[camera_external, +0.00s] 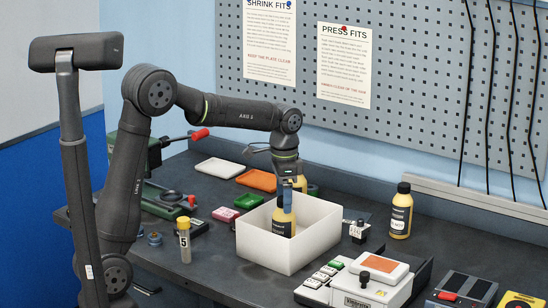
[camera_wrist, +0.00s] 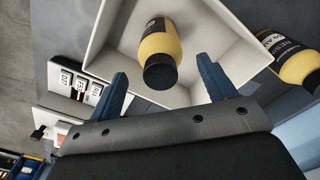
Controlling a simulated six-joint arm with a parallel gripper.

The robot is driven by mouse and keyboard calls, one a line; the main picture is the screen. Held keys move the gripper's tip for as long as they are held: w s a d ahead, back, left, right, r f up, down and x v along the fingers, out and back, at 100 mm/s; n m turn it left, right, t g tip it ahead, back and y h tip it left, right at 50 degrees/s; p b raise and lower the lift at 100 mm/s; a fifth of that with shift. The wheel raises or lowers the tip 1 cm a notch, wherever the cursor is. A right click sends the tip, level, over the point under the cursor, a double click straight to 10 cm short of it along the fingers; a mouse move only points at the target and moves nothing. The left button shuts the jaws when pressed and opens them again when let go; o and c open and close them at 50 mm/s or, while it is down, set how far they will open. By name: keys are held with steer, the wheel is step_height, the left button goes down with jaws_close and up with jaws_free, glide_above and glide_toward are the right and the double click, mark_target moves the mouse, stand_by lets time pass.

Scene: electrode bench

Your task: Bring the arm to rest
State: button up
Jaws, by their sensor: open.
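My gripper (camera_external: 291,184) hangs over the white open box (camera_external: 262,246), pointing down. In the wrist view its two blue fingers (camera_wrist: 163,72) are spread wide with nothing held between them. A yellow bottle with a black cap and dark label (camera_external: 284,221) stands in the box, looking upright. In the wrist view this bottle (camera_wrist: 158,45) shows just beyond the fingertips, inside the box walls (camera_wrist: 222,45). In the external view a finger overlaps the bottle's top, and I cannot tell whether they touch.
A similar yellow bottle (camera_external: 400,212) stands right of the box. Another yellow thing, partly hidden, is behind my gripper. A vial labelled 5 (camera_external: 184,243) stands at left. A white device (camera_external: 370,280) is at front right. White (camera_external: 219,168) and orange (camera_external: 257,180) trays lie behind.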

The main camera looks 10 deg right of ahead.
step_height(320, 180, down, 3)
steer(key=shift+f, duration=0.2)
step_height(320, 180, up, 16)
steer(key=w+a, duration=0.2)
steer(key=a, duration=0.6)
steer(key=w+a, duration=0.3)
steer(key=a, duration=0.6)
step_height(320, 180, down, 6)
steer(key=shift+f, duration=0.15)
steer(key=shift+s+a, duration=0.1)
